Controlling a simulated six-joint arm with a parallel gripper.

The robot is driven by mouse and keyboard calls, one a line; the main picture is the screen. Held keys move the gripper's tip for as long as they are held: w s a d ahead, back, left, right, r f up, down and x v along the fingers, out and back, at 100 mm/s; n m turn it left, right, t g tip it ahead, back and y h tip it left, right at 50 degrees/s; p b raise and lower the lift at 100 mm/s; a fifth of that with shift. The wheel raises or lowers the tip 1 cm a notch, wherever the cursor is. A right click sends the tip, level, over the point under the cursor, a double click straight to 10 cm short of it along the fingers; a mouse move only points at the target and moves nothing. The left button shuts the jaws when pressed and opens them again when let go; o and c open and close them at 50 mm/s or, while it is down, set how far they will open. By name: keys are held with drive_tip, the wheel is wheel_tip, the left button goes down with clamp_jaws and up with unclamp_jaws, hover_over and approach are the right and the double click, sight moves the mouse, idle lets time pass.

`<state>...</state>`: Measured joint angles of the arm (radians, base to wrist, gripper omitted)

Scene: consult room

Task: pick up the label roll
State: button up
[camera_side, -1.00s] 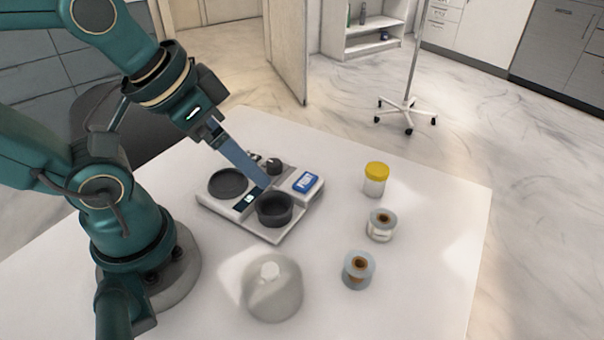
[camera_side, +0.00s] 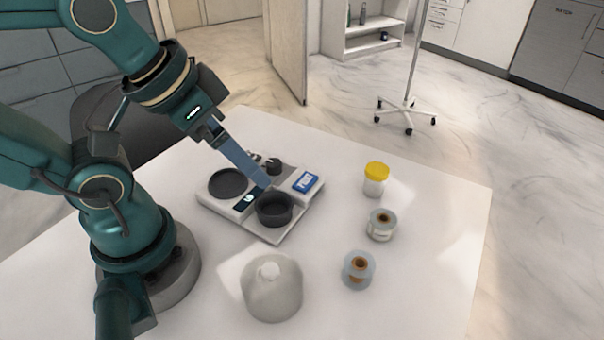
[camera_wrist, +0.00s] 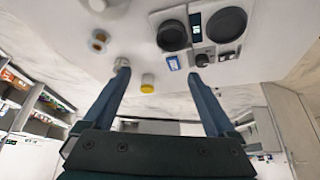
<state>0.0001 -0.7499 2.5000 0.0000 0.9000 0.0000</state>
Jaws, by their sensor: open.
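Two rolls with brown cores stand on the right of the table in the side view: a farther roll (camera_side: 381,232) with a pale side and a nearer grey-blue roll (camera_side: 357,281). I cannot tell for sure which is the label roll.
The pale device (camera_side: 236,219) holds a black cup (camera_side: 274,211) and a blue-and-white item (camera_side: 305,181). A yellow-lidded jar (camera_side: 376,178) stands behind the rolls. A rounded pale bottle (camera_side: 272,292) stands at the front. Bare table surrounds the rolls.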

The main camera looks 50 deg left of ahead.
idle(0.5)
drive_tip(key=w+r+n, duration=0.2)
drive_tip(key=w+r, duration=0.3)
drive_tip(key=w, duration=0.1)
drive_tip(key=n+g, duration=0.1)
drive_tip(key=g, duration=0.2)
hover_over(384, 218)
drive_tip(key=a, duration=0.2)
drive_tip(key=s+x, duration=0.2)
drive_tip(key=x, duration=0.7)
drive_tip(key=shift+m+g, duration=0.4)
drive_tip(key=shift+g, duration=0.2)
drive_tip(key=f, duration=0.2)
drive_tip(key=d+f, duration=0.1)
drive_tip(key=f, duration=0.1)
drive_tip(key=d+f, duration=0.1)
drive_tip(key=f, duration=0.1)
drive_tip(key=shift+s+f, duration=0.2)
drive_tip(key=shift+s, duration=0.05)
wheel_tip(384, 218, down, 4)
drive_tip(key=shift+w+r, duration=0.1)
drive_tip(key=shift+w, duration=0.05)
drive_tip(key=shift+w+f, duration=0.1)
drive_tip(key=shift+f, duration=0.45)
